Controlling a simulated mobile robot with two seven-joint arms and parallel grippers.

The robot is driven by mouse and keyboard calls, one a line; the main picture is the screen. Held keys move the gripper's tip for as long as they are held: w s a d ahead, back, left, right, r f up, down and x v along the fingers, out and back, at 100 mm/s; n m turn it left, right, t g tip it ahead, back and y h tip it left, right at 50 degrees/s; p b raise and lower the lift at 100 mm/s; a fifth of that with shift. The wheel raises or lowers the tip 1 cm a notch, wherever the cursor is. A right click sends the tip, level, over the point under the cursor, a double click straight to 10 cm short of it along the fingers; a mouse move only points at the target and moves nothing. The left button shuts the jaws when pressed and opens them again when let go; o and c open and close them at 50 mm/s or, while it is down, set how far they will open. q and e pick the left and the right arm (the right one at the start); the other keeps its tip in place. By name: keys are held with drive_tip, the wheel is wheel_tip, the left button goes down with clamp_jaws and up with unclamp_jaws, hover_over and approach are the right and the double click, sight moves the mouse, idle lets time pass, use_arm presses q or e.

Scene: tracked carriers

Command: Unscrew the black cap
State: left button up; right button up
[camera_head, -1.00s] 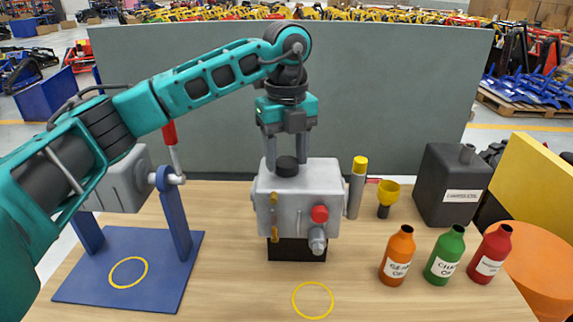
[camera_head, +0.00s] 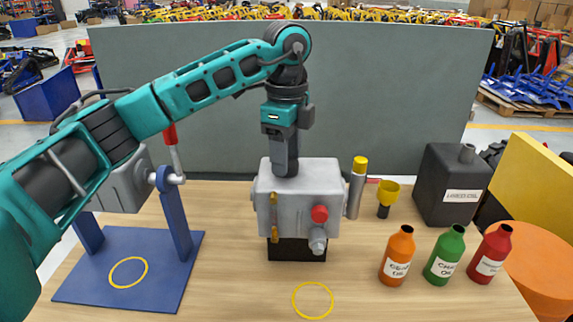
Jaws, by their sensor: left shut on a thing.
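A light grey gearbox-like housing (camera_head: 296,198) stands on a black block (camera_head: 297,249) in the middle of the wooden table. It has a red cap (camera_head: 320,214) and a grey plug (camera_head: 317,240) on its front, with brass fittings at its left. My left gripper (camera_head: 286,168) points straight down onto the top of the housing, turned side-on so one finger hides the other. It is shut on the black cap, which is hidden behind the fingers. My right gripper is not in view.
A blue stand (camera_head: 130,268) with another grey housing is at left. Orange (camera_head: 398,256), green (camera_head: 444,256) and red (camera_head: 489,255) bottles, a black canister (camera_head: 450,190), a yellow funnel (camera_head: 386,195) and a yellow-topped grey tube (camera_head: 356,190) stand at right. The front table is clear around a yellow ring.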

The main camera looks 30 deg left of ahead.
use_arm(q)
drive_tip(key=n, duration=0.3)
drive_tip(key=shift+n, duration=0.4)
drive_tip(key=o, duration=0.8)
drive_tip(key=shift+o, duration=0.2)
